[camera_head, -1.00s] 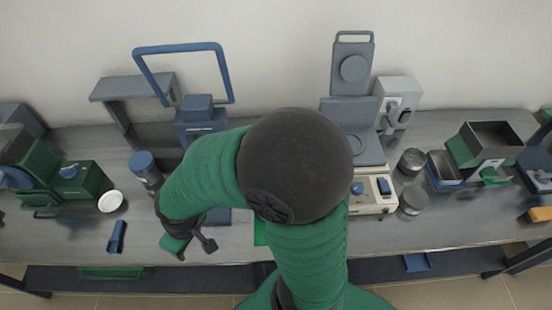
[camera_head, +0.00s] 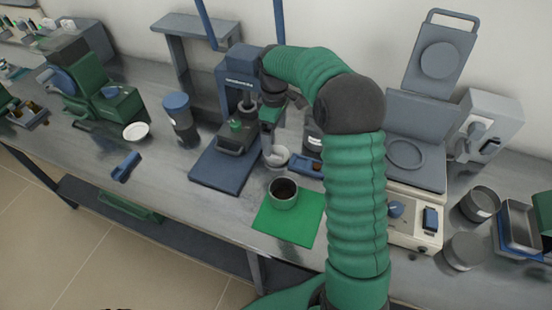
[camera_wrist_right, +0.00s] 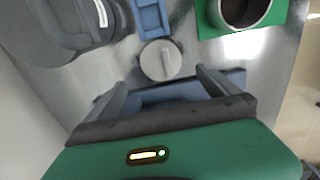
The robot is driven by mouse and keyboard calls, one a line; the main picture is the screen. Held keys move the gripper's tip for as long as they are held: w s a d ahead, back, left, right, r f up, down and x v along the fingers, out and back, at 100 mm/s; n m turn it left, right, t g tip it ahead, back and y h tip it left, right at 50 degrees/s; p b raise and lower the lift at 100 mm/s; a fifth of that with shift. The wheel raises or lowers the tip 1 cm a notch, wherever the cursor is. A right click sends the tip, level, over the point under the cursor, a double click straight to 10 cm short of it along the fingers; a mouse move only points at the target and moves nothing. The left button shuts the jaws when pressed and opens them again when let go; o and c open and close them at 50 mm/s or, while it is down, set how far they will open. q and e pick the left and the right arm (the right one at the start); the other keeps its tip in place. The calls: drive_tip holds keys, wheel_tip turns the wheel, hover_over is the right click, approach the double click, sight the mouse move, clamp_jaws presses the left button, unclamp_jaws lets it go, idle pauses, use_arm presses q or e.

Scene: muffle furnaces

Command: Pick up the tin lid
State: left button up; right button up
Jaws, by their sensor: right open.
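The tin lid, a round pale grey disc with a raised bar handle, lies on the bench in the right wrist view (camera_wrist_right: 160,61). It also shows as a pale round shape in the head view (camera_head: 277,157), partly hidden by my gripper. My right gripper (camera_wrist_right: 164,80) is open, its two fingers pointing at the lid, one to each side of the handle's line. The fingers are empty. In the head view the right gripper (camera_head: 269,142) hangs just above the lid. Contact cannot be told. My left gripper is not in view.
An open tin (camera_head: 284,195) with dark contents stands on a green mat (camera_head: 262,224) close by. A blue tray (camera_head: 304,166) lies right of the lid. A blue-based press (camera_head: 215,174) stands left. A white dish (camera_head: 136,131) lies farther left.

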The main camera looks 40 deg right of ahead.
sight(277, 150)
drive_tip(key=f, duration=0.2)
drive_tip(key=f+b, duration=0.1)
drive_tip(key=f, duration=0.1)
drive_tip(key=s+f, duration=0.1)
drive_tip(key=f, duration=0.1)
drive_tip(key=shift+d+f, duration=0.15)
drive_tip(key=shift+f, duration=0.45)
drive_tip(key=shift+w, duration=0.1)
drive_tip(key=shift+r, duration=0.1)
drive_tip(key=shift+c, duration=0.8)
drive_tip(key=c, duration=1.3)
drive_tip(key=shift+r, duration=0.1)
